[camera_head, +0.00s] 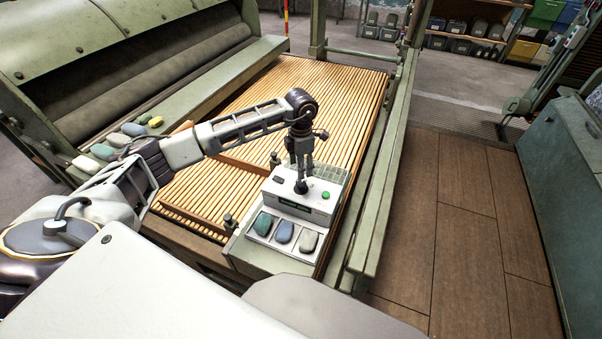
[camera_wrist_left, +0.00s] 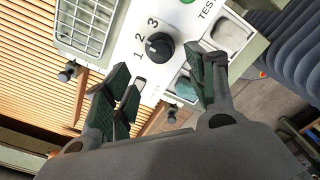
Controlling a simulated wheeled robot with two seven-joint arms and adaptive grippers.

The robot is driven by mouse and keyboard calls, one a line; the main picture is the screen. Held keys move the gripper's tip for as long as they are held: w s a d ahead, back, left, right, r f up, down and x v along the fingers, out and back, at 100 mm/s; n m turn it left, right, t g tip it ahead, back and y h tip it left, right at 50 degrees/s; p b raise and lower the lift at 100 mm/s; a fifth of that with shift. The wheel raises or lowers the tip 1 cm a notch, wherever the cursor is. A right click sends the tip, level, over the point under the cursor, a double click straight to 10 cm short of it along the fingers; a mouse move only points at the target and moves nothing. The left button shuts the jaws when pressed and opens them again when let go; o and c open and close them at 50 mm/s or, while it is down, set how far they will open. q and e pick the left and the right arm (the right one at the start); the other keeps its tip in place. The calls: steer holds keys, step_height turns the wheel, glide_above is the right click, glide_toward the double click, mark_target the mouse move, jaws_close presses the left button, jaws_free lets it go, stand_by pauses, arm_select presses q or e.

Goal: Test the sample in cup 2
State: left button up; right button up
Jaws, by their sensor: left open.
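The tester (camera_head: 258,252) is a pale box at the front of the slatted bed. Its sloped front holds three cups with samples: greenish (camera_head: 263,224), blue (camera_head: 284,232) in the middle and grey (camera_head: 309,241). No cup numbers are legible. A black knob (camera_wrist_left: 158,47) stands beside the printed digits 1, 2 and 3; I cannot tell for certain which digit it points to. A green button (camera_head: 326,195) sits to its right, marked TEST in the wrist view. My left gripper (camera_head: 302,176) points down over the knob, open, its fingers apart and empty. My right gripper is out of view.
The slatted wooden bed (camera_head: 300,95) lies behind the tester, with a green rail (camera_head: 385,190) along its right. Several coloured stones (camera_head: 133,129) lie on the ledge at left. A grey-green cabinet (camera_head: 565,190) stands at right, across open wooden flooring (camera_head: 465,220).

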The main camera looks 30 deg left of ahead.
arm_select(q)
steer(key=shift+r, duration=1.75)
steer(key=shift+f, duration=0.1)
